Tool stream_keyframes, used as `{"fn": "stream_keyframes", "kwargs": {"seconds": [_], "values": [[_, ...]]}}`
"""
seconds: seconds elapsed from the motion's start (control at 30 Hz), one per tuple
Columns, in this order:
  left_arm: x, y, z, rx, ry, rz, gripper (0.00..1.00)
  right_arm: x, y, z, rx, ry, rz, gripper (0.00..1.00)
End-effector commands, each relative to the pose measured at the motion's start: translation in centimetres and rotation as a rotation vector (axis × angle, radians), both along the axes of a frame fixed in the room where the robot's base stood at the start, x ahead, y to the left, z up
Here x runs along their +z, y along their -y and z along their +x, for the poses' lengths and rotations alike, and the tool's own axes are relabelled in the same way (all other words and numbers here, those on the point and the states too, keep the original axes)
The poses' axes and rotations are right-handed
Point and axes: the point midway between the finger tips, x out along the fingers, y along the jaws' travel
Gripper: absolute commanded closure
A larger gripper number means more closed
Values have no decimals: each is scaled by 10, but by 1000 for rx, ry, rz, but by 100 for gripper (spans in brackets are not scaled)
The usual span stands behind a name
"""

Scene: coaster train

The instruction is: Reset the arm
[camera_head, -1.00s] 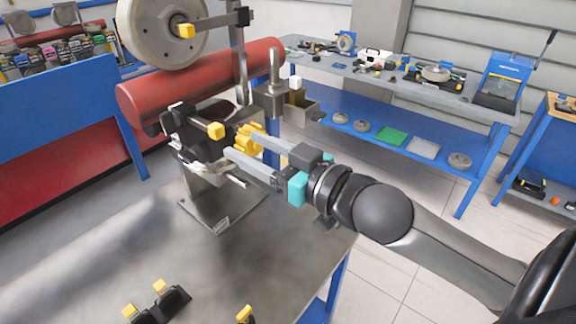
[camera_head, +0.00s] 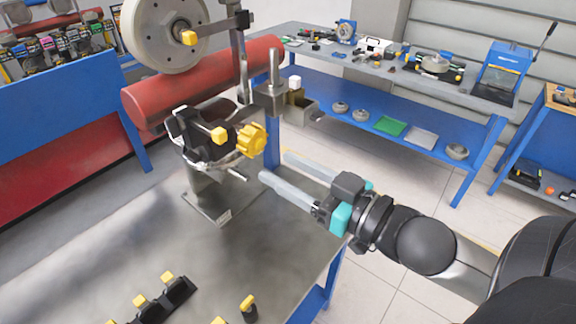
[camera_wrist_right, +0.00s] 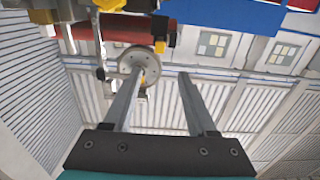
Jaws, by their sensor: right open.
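My right gripper (camera_head: 274,165) is open, with two long grey fingers reaching left over the right edge of the metal table in the head view. Nothing is between its fingers. It is apart from the yellow knob (camera_head: 251,140) of the machine fixture (camera_head: 202,140), which lies a little to the left of the fingertips. In the right wrist view, my right gripper (camera_wrist_right: 162,75) also shows open, its fingers well apart. My left gripper is not in view.
The metal table (camera_head: 255,260) carries small black parts with yellow tops (camera_head: 178,288). A white wheel (camera_head: 165,32) and red cylinder (camera_head: 190,85) stand behind the fixture. A blue workbench (camera_head: 385,77) is at the back right. Open floor lies between.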

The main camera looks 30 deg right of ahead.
Motion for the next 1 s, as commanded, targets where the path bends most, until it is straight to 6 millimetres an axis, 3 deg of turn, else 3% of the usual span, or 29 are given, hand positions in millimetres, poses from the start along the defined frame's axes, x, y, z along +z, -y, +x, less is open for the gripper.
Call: {"fn": "stream_keyframes", "kwargs": {"seconds": [0.5, 0.63, 0.77, 1.0], "values": [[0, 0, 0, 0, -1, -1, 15, 0, 0, 0, -1, -1, 0, 43], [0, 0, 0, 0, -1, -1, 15, -10, 4, 1, -32, -32, -12, 43], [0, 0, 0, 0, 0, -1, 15, -43, 14, 2, -125, -148, -53, 43], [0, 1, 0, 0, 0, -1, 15, -131, 22, -21, -285, -508, -167, 43]]}}
